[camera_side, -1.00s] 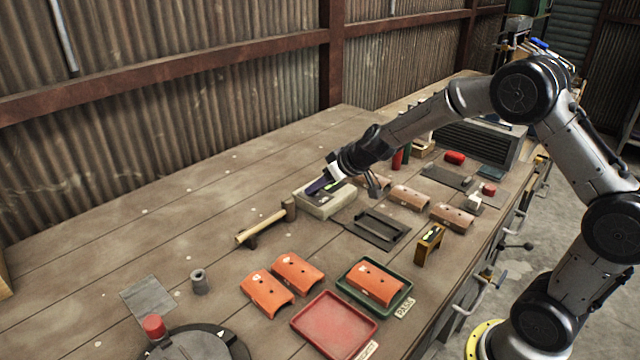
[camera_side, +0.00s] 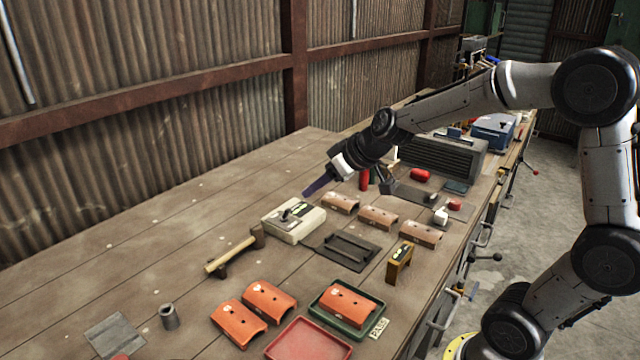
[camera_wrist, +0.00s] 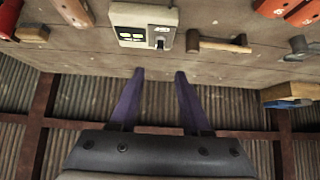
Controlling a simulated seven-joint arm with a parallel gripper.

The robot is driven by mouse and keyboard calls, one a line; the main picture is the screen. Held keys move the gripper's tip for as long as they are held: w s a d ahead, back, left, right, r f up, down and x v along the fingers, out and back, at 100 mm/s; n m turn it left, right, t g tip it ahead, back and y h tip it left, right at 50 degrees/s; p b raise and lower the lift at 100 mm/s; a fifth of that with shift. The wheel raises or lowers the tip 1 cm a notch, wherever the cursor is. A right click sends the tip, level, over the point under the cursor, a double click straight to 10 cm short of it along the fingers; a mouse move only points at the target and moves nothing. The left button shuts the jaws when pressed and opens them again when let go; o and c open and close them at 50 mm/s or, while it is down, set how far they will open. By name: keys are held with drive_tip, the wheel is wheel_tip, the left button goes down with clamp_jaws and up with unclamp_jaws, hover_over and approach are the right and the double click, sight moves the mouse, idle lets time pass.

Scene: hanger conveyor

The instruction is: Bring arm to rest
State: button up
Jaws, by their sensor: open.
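My gripper (camera_side: 320,184) hangs in the air just above and behind the cream box with a dark lever on top (camera_side: 293,218). In the wrist view my gripper (camera_wrist: 160,72) shows two purple fingers spread apart with nothing between them. The cream box (camera_wrist: 142,25) lies beyond the fingertips in that view, with bare wood and the corrugated wall behind. The fingers touch nothing that I can see.
Orange covers (camera_side: 239,324), a green tray (camera_side: 376,328) and a red tray (camera_side: 308,342) are in front. The back left of the bench is clear.

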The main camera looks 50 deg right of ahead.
drive_tip(key=shift+s+r, duration=0.1)
drive_tip(key=shift+s, duration=0.05)
drive_tip(key=s+a+r+n+t+y, duration=0.1)
drive_tip(key=s+a+r+n, duration=0.2)
drive_tip(key=s+a+r, duration=0.5)
drive_tip(key=s+f+m+g, duration=0.1)
drive_tip(key=s+f+g, duration=0.1)
drive_tip(key=s, duration=0.7)
drive_tip(key=s+d+f+m+g+h, duration=0.1)
drive_tip(key=s+f+g, duration=0.1)
drive_tip(key=s+f, duration=0.3)
drive_tip(key=s, duration=0.4)
drive_tip(key=shift+d+m, duration=0.2)
drive_tip(key=shift+m, duration=0.2)
